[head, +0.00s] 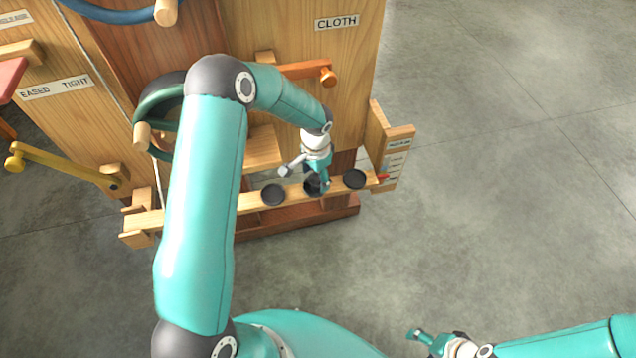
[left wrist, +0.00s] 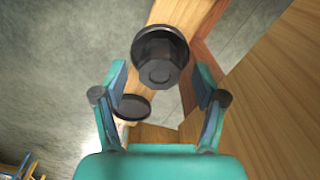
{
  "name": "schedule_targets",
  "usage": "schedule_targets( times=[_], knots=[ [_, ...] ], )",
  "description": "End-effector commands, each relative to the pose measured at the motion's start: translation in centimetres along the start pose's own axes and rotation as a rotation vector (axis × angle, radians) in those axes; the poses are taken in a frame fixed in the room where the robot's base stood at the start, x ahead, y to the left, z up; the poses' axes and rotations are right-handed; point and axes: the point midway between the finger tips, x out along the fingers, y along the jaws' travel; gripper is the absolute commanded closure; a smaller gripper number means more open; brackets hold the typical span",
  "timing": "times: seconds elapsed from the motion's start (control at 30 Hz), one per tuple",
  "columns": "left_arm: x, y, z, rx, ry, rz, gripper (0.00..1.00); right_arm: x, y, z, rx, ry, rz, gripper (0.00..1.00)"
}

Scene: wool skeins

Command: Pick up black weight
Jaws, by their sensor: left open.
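Several round black weights are seen along a narrow wooden beam (head: 248,200) in the head view: a left one (head: 273,195), a middle one (head: 312,187) partly hidden by my gripper, and a right one (head: 354,179). My left gripper (head: 305,178) is open over the middle weight, its fingers spread. In the left wrist view, a black weight with a raised knob (left wrist: 160,60) lies ahead between the open fingers, with no clear contact. Another black disc (left wrist: 131,107) shows closer to the left finger. My right gripper (head: 428,339) is at the bottom edge, away from the weights; its jaw opening is unclear.
A wooden end post with labels (head: 378,135) stands at the beam's right end. The grey floor (head: 500,190) is clear.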

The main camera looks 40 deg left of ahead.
Motion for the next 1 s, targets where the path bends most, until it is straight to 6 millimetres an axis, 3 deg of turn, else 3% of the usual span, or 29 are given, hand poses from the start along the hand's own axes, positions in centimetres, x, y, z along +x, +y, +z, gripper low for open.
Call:
schedule_targets(
  times=[0.13,0.4,0.8,1.0],
  knots=[
    [1.6,0.0,0.1,-0.001,-0.001,0.001,0.29,0.0,0.0,0.0,0.0,0.0,0.0,0.33],
    [1.8,0.1,0.0,0.0,0.0,0.0,0.3,0.0,0.0,0.0,0.0,0.0,0.0,0.33],
    [1.8,0.1,0.0,0.001,0.0,0.001,0.97,0.0,0.0,0.0,0.0,0.0,0.0,0.33],
    [1.7,0.1,-0.1,0.002,0.001,0.0,1.0,0.0,0.0,0.0,0.0,0.0,0.0,0.33]
  ],
)
